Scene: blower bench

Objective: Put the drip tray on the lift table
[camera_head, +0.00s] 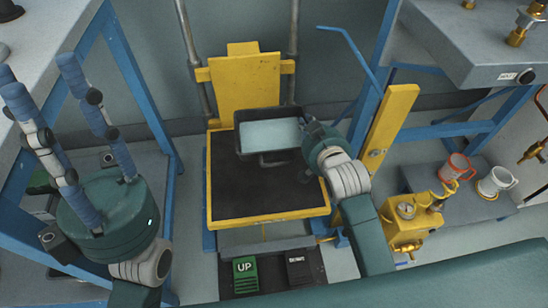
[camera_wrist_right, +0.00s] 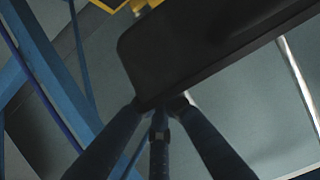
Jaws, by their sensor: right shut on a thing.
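The drip tray (camera_head: 262,153) is a black rectangular tray with a pale blue-grey inside. It is over the back part of the lift table (camera_head: 268,216), which has a black top and a yellow frame. I cannot tell whether the tray touches the top. My right gripper (camera_head: 306,131) is shut on the tray's right end. In the right wrist view, the fingers (camera_wrist_right: 160,106) meet at the edge of the dark tray (camera_wrist_right: 185,50). My left gripper (camera_head: 37,70) is at the left, with its blue fingers apart and empty, away from the tray.
A yellow back plate (camera_head: 246,90) stands behind the lift table, between grey posts. Green UP (camera_head: 244,275) and black DOWN (camera_head: 299,270) pedals lie in front. A yellow post (camera_head: 390,125) and a low shelf with mugs (camera_head: 497,181) are at the right. The table's front is bare.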

